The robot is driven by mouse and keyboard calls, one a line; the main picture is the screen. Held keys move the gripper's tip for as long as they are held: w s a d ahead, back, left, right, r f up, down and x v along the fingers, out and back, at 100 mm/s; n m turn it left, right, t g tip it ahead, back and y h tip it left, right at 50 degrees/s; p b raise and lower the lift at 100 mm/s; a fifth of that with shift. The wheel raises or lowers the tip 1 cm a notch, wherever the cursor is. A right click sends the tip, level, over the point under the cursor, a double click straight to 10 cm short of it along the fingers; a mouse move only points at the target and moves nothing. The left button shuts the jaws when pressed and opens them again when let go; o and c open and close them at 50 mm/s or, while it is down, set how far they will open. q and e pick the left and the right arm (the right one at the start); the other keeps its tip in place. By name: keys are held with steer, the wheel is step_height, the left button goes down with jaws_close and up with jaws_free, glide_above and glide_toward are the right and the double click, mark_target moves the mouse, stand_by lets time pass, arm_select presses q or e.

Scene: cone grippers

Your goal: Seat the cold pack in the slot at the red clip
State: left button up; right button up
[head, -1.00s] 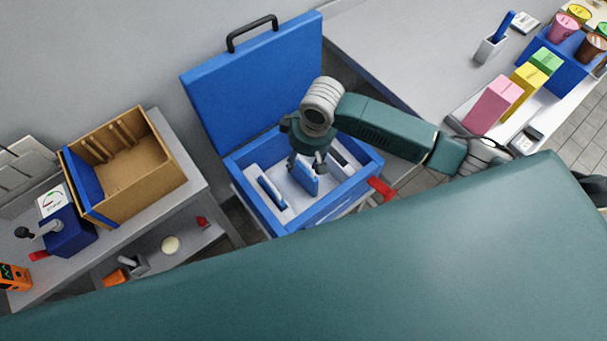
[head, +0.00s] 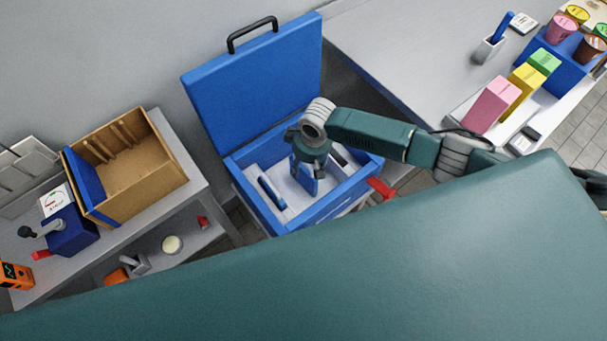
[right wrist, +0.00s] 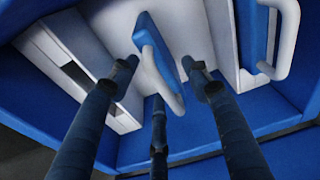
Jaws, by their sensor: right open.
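The cold pack (head: 303,182), a blue slab, stands in the middle of the white liner in the open blue box (head: 318,212). Its white handle shows in the right wrist view (right wrist: 165,80). My right gripper (right wrist: 158,78) is open, its fingers spread around the handle with gaps visible. In the head view the hand (head: 314,148) is over the pack and hides its upper part. The red clip (head: 381,188) sits outside the box's right wall. A dark slot (head: 338,158) shows on that side of the liner. My left gripper is not in view.
A second blue pack with a pale handle (head: 271,192) stands at the liner's left. The raised lid (head: 255,85) is behind. A table with a wooden crate (head: 140,175) is left. Cartons (head: 492,105) stand on the right counter.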

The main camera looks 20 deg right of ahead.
steer(key=shift+f, duration=0.2)
jaws_close()
steer(key=shift+w+r, duration=0.1)
